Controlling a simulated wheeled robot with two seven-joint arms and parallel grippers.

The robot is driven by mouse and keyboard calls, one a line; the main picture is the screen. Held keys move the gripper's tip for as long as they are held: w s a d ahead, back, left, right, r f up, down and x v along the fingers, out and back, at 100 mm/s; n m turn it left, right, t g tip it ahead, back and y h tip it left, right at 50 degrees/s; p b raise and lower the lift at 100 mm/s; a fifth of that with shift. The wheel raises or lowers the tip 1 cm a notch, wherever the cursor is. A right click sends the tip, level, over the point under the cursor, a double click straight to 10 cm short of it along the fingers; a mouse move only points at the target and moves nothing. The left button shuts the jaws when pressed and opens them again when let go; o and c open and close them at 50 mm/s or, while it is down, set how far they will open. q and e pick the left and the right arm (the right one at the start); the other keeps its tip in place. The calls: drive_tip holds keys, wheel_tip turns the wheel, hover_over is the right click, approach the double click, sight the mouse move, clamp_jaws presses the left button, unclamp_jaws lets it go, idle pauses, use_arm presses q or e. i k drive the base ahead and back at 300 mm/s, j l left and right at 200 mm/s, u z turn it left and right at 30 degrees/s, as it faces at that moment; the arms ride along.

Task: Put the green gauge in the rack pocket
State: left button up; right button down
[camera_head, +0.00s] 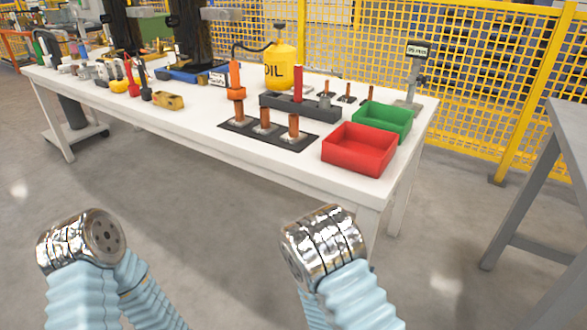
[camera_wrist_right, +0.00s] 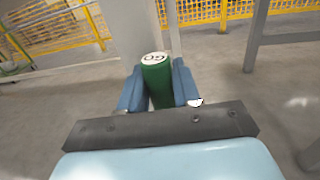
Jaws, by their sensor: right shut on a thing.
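The green gauge (camera_wrist_right: 157,82) is a green cylinder with a white end marked "GO". In the right wrist view it stands out between the blue fingers of my right gripper (camera_wrist_right: 160,90), which is shut on it. Neither gripper shows in the head view, only metal joints and light-blue sleeves of my arms. In the head view a dark grey block (camera_head: 324,111) on the white table looks like the rack. A red upright piece (camera_head: 298,84) stands at it. The block's pockets are too small to make out.
The white table (camera_head: 190,130) holds a black plate (camera_head: 237,130) with several copper-coloured posts, a red bin (camera_head: 359,150), a green bin (camera_head: 383,119), a yellow oil can (camera_head: 284,67) and a display stand (camera_head: 417,70). Tools crowd its left. A grey bench (camera_head: 570,125) stands right.

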sight(274, 104)
drive_tip(key=i+j, duration=0.15)
drive_tip(key=j, duration=0.2)
drive_tip(key=i+j, duration=0.1)
drive_tip(key=j, duration=0.25)
drive_tip(key=i+j, duration=0.15)
drive_tip(key=j, duration=0.2)
drive_tip(key=i+j, duration=0.1)
drive_tip(key=j, duration=0.25)
drive_tip(key=i+z, duration=0.05)
